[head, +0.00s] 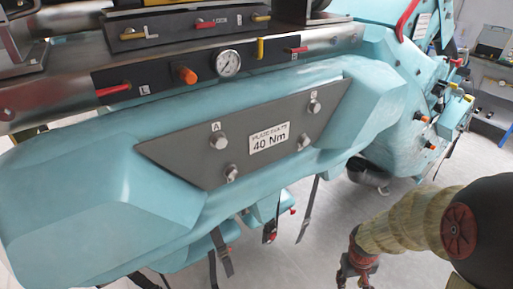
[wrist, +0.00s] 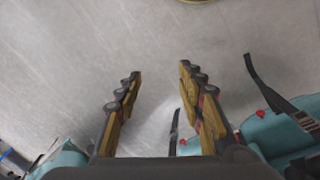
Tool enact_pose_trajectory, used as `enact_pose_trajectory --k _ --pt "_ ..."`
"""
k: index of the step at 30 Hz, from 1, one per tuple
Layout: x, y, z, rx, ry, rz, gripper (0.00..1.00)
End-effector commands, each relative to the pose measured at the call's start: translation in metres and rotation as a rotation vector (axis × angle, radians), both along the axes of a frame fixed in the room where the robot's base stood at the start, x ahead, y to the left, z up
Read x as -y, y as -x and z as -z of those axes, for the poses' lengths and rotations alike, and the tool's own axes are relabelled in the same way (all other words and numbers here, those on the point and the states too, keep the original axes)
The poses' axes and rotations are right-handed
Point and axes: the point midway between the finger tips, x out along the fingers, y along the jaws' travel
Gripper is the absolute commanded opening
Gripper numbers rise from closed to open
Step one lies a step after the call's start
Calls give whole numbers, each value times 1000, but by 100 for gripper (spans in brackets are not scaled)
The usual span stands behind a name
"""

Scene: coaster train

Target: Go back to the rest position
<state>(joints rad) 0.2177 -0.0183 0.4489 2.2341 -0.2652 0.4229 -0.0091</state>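My gripper (wrist: 158,88) is open in the wrist view. Its two yellow-and-black fingers stand apart with nothing between them, and bare grey floor shows behind. In the head view my gripper (head: 356,268) hangs low at the bottom right, below my arm, and is partly cut off by the frame's lower edge. It is apart from the teal coaster train (head: 90,165), to the right of and below the grey plate on the train's side.
The grey plate (head: 185,150) has several bolts and a "40 Nm" label (head: 269,142). Above it are a gauge (head: 228,63) and an orange knob (head: 187,75). Black straps (head: 309,212) hang below the train. Floor (head: 315,255) is clear near the gripper.

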Motion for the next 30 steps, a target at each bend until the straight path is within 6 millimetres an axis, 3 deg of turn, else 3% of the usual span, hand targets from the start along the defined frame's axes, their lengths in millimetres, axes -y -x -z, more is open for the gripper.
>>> enact_pose_trajectory --k 1,6,13,18,24,30 --pt "-6 7 -29 2 0 22 39" --pt "-34 43 -106 -1 -30 90 39" --pt "-74 80 -194 108 -92 104 39" --pt "-94 86 -252 291 -118 66 39" --pt "-104 90 -297 433 -123 18 39" --pt "-108 91 -303 454 -125 3 39"
